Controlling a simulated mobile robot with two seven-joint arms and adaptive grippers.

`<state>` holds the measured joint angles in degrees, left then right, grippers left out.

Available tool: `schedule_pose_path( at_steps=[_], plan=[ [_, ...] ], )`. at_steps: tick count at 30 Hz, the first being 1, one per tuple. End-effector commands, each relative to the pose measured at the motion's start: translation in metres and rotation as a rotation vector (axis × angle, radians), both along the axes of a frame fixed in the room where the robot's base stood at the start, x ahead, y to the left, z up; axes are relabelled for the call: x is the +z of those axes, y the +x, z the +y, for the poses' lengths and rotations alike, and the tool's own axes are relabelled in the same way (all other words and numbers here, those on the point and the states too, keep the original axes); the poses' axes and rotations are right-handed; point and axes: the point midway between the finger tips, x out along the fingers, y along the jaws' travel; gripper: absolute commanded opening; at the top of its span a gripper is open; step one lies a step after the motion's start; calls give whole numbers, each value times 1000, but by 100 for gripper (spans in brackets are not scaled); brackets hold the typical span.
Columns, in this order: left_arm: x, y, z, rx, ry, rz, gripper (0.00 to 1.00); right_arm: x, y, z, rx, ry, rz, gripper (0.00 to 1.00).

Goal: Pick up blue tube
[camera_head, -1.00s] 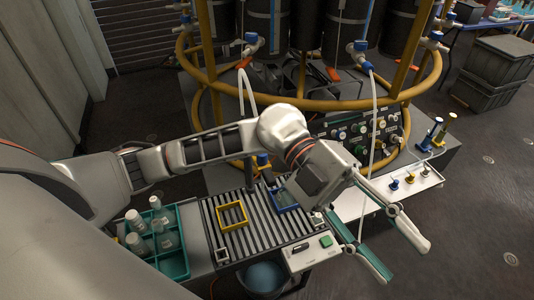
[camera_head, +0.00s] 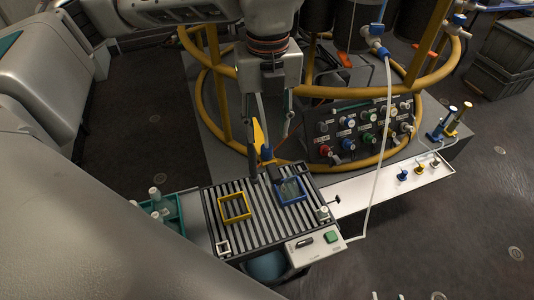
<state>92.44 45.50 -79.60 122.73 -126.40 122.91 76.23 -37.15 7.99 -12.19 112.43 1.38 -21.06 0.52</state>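My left gripper (camera_head: 268,112) hangs fingers down from the arm at the top middle. Its two fingers are apart, one on each side of a narrow gap. A small upright blue piece (camera_head: 267,153), possibly the blue tube, stands just below the fingers at the back of the slatted rack. A yellow piece (camera_head: 258,134) is right beside it, and a dark upright part partly hides both. I see no contact with the fingers. My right gripper does not show.
The slatted rack (camera_head: 262,228) carries a yellow square frame (camera_head: 235,207) and a blue square frame (camera_head: 291,190). A teal crate (camera_head: 172,216) with bottles stands left. A valve panel (camera_head: 365,130) and yellow pipe ring are behind. A white hose (camera_head: 383,145) hangs right.

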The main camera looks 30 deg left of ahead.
Motion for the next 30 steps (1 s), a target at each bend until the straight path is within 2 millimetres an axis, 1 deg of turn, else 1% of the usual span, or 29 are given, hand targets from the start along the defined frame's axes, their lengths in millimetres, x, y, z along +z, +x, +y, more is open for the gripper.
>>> schedule_pose_path(
  at_steps=[1,5,13,17,23,26,27,30],
  plan=[
    [-7,-1,0,-2,-1,3,38,-1,0,0,0,0,1,40],
    [-19,-1,0,-4,-1,3,38,0,0,0,0,0,0,40],
    [-56,-3,0,-5,-3,4,38,2,0,0,0,0,-1,40],
    [-63,-3,0,-5,-3,2,38,2,0,0,0,0,-1,40],
    [-63,-2,0,-5,-3,1,38,2,0,0,0,0,-1,40],
    [-63,-2,0,-5,-3,2,15,2,0,0,0,0,-1,40],
    [-63,-2,0,-5,-3,2,5,2,0,0,0,0,-1,40],
    [-63,-2,0,-5,-3,2,5,2,0,0,0,0,-1,40]
  ],
)
